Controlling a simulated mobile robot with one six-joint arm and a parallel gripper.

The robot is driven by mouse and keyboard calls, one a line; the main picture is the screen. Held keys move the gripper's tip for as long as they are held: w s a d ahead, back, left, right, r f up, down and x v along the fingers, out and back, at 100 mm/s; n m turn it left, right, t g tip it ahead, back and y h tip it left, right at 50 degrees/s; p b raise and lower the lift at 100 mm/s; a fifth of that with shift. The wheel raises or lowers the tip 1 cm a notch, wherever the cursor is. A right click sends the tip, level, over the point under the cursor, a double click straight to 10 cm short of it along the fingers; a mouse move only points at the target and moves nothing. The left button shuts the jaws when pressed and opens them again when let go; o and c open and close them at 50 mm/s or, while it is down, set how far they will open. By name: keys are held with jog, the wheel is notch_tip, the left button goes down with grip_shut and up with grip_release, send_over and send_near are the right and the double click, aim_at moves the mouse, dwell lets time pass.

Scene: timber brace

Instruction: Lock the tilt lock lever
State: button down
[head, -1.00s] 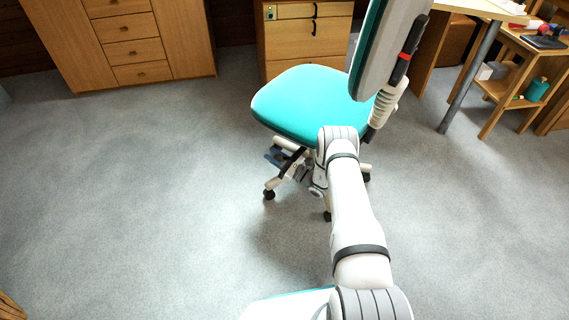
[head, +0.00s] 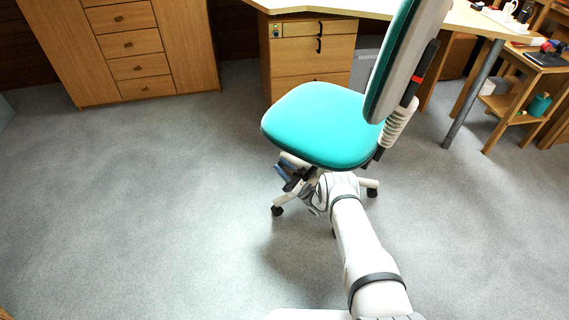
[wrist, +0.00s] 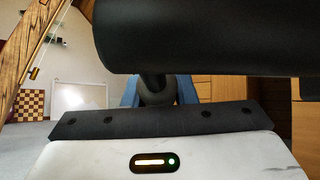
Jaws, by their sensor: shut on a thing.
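The office chair has a teal seat (head: 320,125) and a tall backrest (head: 400,60). My gripper (head: 284,170) is low at the left side of the chair, just below the seat edge. In the wrist view, its blue fingers (wrist: 157,90) stand on both sides of a dark lever with a rounded end (wrist: 155,88), which seems to be the tilt lock lever. The gripper is shut on it. A broad dark part of the chair (wrist: 200,40) fills the top of the wrist view and hides where the lever joins. The lever's exact angle cannot be told.
A wooden drawer unit (head: 310,55) stands under the desk (head: 470,18) behind the chair. A wooden cabinet (head: 185,45) is at the back left. A low shelf (head: 510,105) stands at the right. The floor (head: 120,210) at the left is clear.

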jog(key=shift+a, duration=0.1)
dwell(0.4)
jog(key=c, duration=1.2)
grip_release()
jog(key=shift+p, duration=0.35)
jog(key=shift+p+v, duration=1.05)
jog(key=shift+p, duration=0.05)
jog(key=shift+p+v, duration=0.45)
jog(key=shift+v, duration=2.45)
